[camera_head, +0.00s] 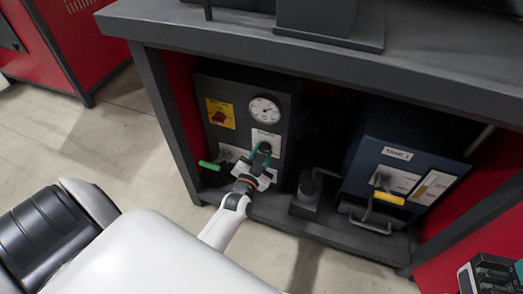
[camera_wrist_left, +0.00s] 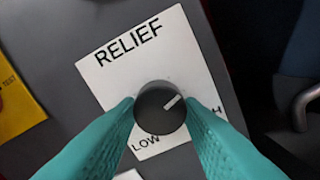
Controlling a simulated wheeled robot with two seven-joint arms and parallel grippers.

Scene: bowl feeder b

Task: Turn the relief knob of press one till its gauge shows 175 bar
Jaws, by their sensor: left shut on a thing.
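The relief knob (camera_wrist_left: 158,112) is a round dark knob on a white plate marked RELIEF, LOW and a partly covered word ending in H. Its white pointer line points to the upper right in the left wrist view. My left gripper (camera_wrist_left: 160,115) is shut on the knob, with one teal finger on each side of it. In the head view my left gripper (camera_head: 259,155) reaches the knob from below. The round white gauge (camera_head: 264,109) sits above the knob on the dark panel; its reading is too small to tell. Part of my right gripper (camera_head: 490,273) shows at the lower right.
A yellow plate with a red switch (camera_head: 220,115) is left of the gauge. A green-handled lever (camera_head: 209,165) is low on the left. A box marked TANK 1 (camera_head: 393,160) with a yellow handle (camera_head: 390,197) stands right. The dark bench top (camera_head: 430,82) overhangs the panel.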

